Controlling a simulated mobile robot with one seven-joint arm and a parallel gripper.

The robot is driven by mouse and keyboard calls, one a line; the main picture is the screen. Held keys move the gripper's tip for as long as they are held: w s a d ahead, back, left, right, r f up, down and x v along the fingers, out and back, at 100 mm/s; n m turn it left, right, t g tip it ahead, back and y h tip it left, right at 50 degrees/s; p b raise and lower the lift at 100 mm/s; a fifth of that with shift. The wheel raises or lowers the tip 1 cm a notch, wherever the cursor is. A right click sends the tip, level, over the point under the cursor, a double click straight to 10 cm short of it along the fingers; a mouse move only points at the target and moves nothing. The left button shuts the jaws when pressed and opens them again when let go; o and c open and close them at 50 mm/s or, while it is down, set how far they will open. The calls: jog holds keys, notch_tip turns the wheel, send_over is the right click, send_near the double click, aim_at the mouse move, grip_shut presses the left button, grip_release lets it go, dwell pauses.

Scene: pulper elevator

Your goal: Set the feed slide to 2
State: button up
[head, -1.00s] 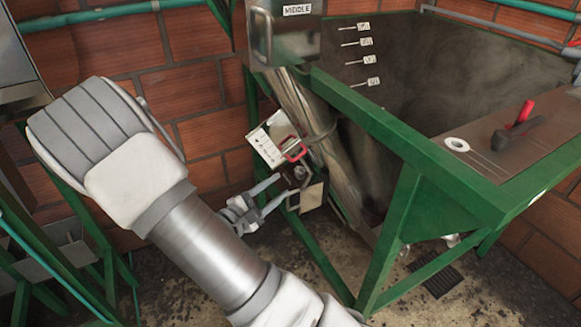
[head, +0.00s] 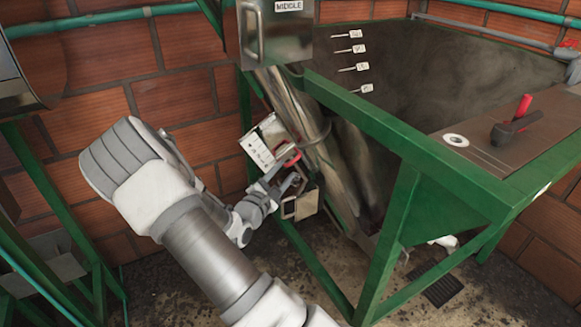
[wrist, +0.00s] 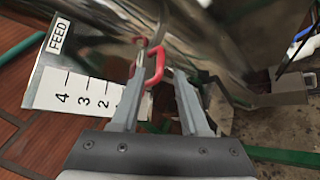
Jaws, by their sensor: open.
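The feed slide has a red loop handle (head: 292,159) beside a white scale plate (head: 262,150), low on the slanted metal pipe. In the wrist view the plate is labelled FEED and shows the marks 4, 3 and 2 (wrist: 78,94). The red handle (wrist: 155,66) stands to the right of the 2 mark; my left finger hides the scale's end there, so its exact reading cannot be told. My gripper (wrist: 157,80) is open, its fingers to either side of the handle's lower part. In the head view my gripper (head: 281,182) is just below the handle.
A metal box labelled MIDDLE (head: 277,32) hangs above. A green frame (head: 400,125) and a dark tank (head: 430,70) lie to the right. A red lever (head: 523,107) sits on the tank's brown panel. A brick wall (head: 175,100) is behind my arm.

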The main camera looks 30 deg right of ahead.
aim_at(292, 162)
jog(key=shift+x, duration=2.4)
jog(key=shift+s, duration=0.1)
grip_shut()
